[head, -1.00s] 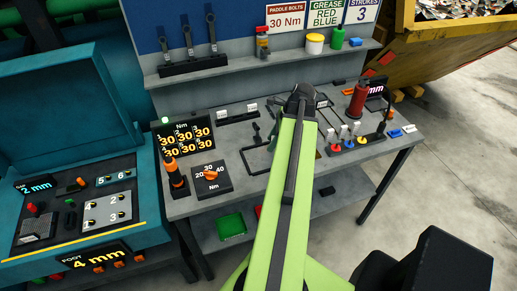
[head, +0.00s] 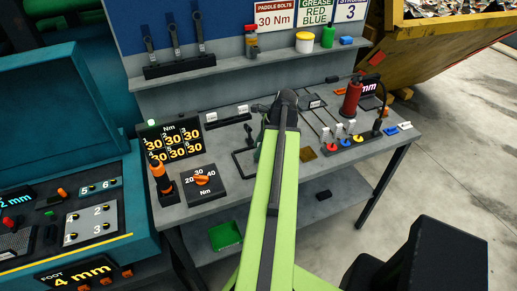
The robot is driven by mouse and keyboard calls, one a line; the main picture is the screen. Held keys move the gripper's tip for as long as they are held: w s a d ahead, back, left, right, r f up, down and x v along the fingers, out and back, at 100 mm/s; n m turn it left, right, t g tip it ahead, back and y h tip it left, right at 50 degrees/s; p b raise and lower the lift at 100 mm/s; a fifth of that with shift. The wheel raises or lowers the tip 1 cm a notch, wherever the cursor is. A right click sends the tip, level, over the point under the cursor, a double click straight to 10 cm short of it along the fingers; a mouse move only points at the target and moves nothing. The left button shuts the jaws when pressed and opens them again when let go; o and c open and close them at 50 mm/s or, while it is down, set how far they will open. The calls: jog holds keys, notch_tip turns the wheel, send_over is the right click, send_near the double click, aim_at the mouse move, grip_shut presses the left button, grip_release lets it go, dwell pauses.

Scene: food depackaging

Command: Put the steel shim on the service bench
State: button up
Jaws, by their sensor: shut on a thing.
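The service bench (head: 234,207) is grey, with a crowded top and a raised back shelf. My green arm reaches over its middle, and the dark joint (head: 287,98) at the arm's visible end is above the bench top. My gripper is hidden beyond the arm, so its jaws and anything in them do not show. I cannot make out the steel shim in this view.
A torque dial box (head: 204,185), an orange-topped driver (head: 161,180) and a 30 Nm display (head: 173,140) fill the bench's left side. A red bottle (head: 351,97) and coloured-base parts (head: 358,140) stand right. A teal console (head: 148,232) adjoins the left.

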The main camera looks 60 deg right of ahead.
jog(key=o, duration=1.4)
jog(key=shift+r+p, duration=0.3)
jog(key=shift+p, duration=0.1)
jog(key=p+v, duration=1)
jog(key=v, duration=0.1)
jog(key=shift+s+d+r+p, duration=0.1)
jog(key=shift+s+r+p, duration=0.05)
jog(key=shift+r+p, duration=0.25)
